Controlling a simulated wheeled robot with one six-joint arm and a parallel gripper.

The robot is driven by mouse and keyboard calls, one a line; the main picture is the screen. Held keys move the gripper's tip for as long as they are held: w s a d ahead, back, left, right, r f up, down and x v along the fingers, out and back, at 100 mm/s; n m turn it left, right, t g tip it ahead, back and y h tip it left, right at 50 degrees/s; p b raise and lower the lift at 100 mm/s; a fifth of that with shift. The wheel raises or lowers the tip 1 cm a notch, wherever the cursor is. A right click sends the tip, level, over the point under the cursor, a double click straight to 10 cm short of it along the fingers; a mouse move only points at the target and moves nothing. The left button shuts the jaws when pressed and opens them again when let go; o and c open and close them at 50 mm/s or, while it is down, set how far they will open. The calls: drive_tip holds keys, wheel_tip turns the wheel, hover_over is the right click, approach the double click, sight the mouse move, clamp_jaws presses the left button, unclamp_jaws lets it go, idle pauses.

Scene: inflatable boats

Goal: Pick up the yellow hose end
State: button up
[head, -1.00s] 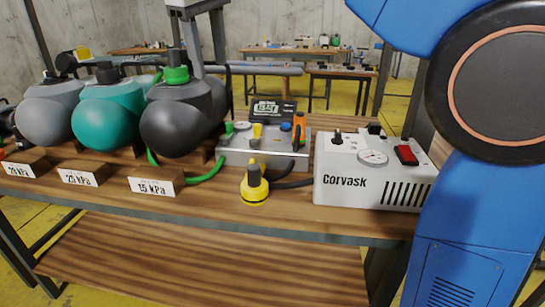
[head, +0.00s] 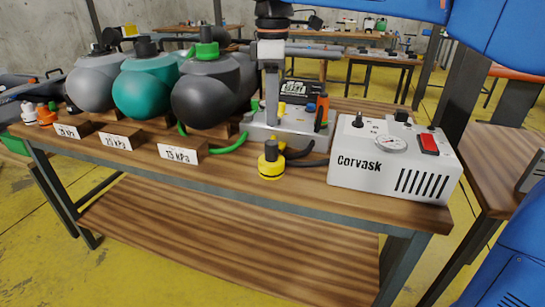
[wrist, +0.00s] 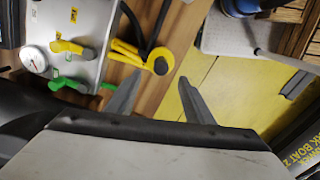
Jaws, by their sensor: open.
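The yellow hose end (head: 271,167) stands upright on the front edge of the workbench, with a black top and a black hose running from it toward the white Corvask pump (head: 393,160). In the wrist view the hose end (wrist: 135,52) lies beyond my open, empty fingers, its black tip just above the gap between them. My gripper (head: 271,118) points down in the head view, above and apart from the hose end, in front of the grey valve block. My gripper (wrist: 158,84) shows two splayed grey fingers in the wrist view.
The grey valve block (head: 290,122) with yellow, green and orange fittings stands just behind the hose end. Grey, teal and black inflated chambers (head: 148,92) stand to the left behind labelled wooden blocks. A green hose (head: 228,145) runs between. Another bench (head: 500,165) is at right.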

sight(272, 142)
wheel_tip(272, 142, down, 10)
drive_tip(key=shift+s+a+f, duration=0.1)
drive_tip(key=shift+s+f, duration=0.05)
idle(0.5)
drive_tip(key=c, duration=1.2)
